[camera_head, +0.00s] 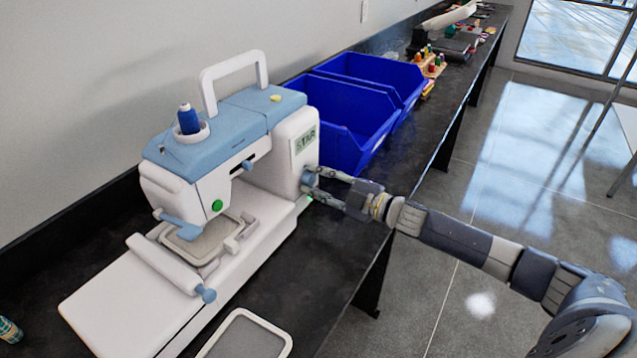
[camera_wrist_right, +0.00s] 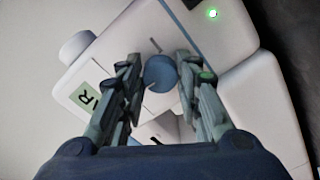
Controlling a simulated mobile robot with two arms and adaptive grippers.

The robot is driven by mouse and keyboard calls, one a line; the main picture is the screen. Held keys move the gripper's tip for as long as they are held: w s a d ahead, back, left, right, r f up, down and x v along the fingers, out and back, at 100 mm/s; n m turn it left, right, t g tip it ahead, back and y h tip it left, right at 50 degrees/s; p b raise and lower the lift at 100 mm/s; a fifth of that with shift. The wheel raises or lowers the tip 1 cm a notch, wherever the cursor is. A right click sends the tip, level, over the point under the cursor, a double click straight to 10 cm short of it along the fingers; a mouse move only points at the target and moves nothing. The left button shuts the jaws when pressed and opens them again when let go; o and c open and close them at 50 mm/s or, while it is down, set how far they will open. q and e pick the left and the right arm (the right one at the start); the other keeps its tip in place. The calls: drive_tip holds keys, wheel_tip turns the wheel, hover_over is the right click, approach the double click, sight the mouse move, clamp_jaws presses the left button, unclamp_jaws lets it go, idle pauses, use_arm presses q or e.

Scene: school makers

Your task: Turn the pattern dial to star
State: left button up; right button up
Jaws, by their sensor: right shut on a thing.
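The white and blue sewing machine (camera_head: 215,150) stands on the dark bench. Its small display (camera_head: 305,141) on the right end reads "STAR". The blue pattern dial (camera_head: 308,179) sits below the display and is partly hidden by my gripper. My right gripper (camera_head: 312,182) reaches in from the right and is shut on the dial, with one finger on each side. My left gripper is not in view.
Two blue bins (camera_head: 345,115) stand behind the machine along the wall. A light hoop or frame (camera_head: 245,338) lies on the bench at the front. A green light (camera_wrist_right: 212,13) glows on the machine near the dial. The floor right of the bench is open.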

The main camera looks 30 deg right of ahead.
drive_tip(key=shift+f+n, duration=0.1)
drive_tip(key=shift+n, duration=0.6)
drive_tip(key=o, duration=1)
drive_tip(key=shift+o, duration=0.2)
drive_tip(key=v, duration=1.2)
